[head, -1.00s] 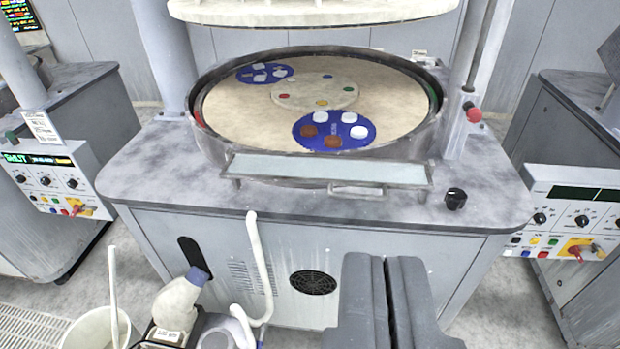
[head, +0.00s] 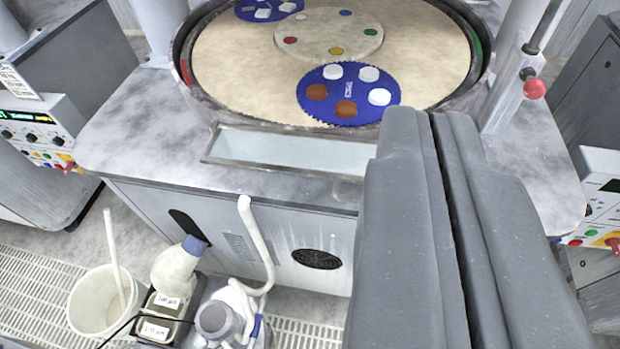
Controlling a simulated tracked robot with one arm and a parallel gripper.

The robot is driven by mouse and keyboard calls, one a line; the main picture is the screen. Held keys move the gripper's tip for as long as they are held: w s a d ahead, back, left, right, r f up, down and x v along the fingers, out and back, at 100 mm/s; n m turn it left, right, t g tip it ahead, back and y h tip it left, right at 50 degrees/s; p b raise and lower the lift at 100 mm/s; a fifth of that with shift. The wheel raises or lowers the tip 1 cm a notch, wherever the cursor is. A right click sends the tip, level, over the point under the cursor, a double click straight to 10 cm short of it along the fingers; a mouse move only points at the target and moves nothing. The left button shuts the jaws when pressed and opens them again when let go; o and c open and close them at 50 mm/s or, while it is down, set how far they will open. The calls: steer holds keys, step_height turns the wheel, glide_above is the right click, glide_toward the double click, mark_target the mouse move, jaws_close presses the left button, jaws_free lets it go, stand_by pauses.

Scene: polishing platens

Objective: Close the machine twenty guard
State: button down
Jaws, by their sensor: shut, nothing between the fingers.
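The machine in front has a round beige platen (head: 235,75) inside a dark metal rim. A long pale panel in a metal frame (head: 285,148) lies along the front of the rim, over the speckled worktop; it looks like the guard, lying down flat. Its right end is hidden behind my gripper. My gripper (head: 432,118) is shut and empty, with its tips at the panel's right end and the front right of the rim in the picture. I cannot tell whether it touches either. No machine number is readable.
Blue carriers (head: 335,110) with white and brown discs lie on the platen. A post with a red knob (head: 535,89) stands at the right. A bucket (head: 100,300), bottles and a white hose (head: 258,245) stand in front at the left. Neighbouring machines flank both sides.

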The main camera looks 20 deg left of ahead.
steer(key=w+a+f+n+h, duration=0.2)
steer(key=w+a+f+n, duration=0.1)
steer(key=w+f+n, duration=0.55)
steer(key=n+g+y, duration=0.2)
steer(key=n, duration=2.6)
glide_toward(330, 167)
steer(key=w+a+f, duration=0.3)
steer(key=w+f, duration=0.1)
steer(key=f, duration=0.1)
steer(key=shift+w+a+p, duration=0.25)
steer(key=shift+a+p, duration=0.05)
steer(key=shift+p, duration=0.05)
steer(key=shift+f+m, duration=0.1)
steer(key=shift+m, duration=0.15)
